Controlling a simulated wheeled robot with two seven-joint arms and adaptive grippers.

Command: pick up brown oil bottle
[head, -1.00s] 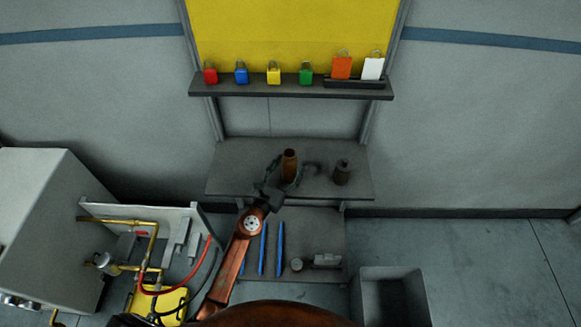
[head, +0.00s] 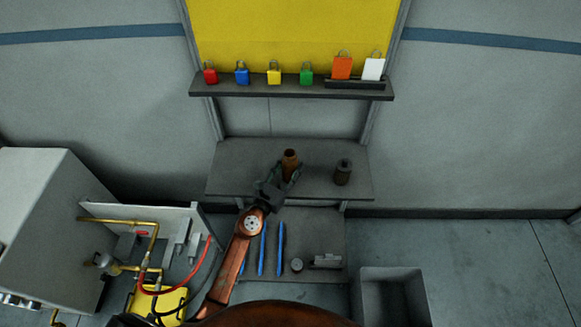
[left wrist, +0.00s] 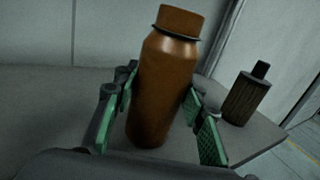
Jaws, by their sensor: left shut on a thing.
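The brown oil bottle (head: 291,160) stands upright, or nearly so, at the grey shelf in the middle of the head view. In the left wrist view the bottle (left wrist: 170,85) has a brown cap and a dark ring at its neck, and looks slightly tilted. My left gripper (head: 279,176) is shut on the bottle's body, with green finger pads (left wrist: 166,122) on both sides of it. Whether the bottle's base touches the shelf is hard to tell. My right gripper is not in view.
A dark bottle (head: 343,172) stands right of the brown one; it also shows in the left wrist view (left wrist: 246,97). Coloured padlocks (head: 242,75) stand on the upper ledge. Blue sticks (head: 263,248) lie on the lower shelf. A grey bin (head: 392,295) stands at the lower right.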

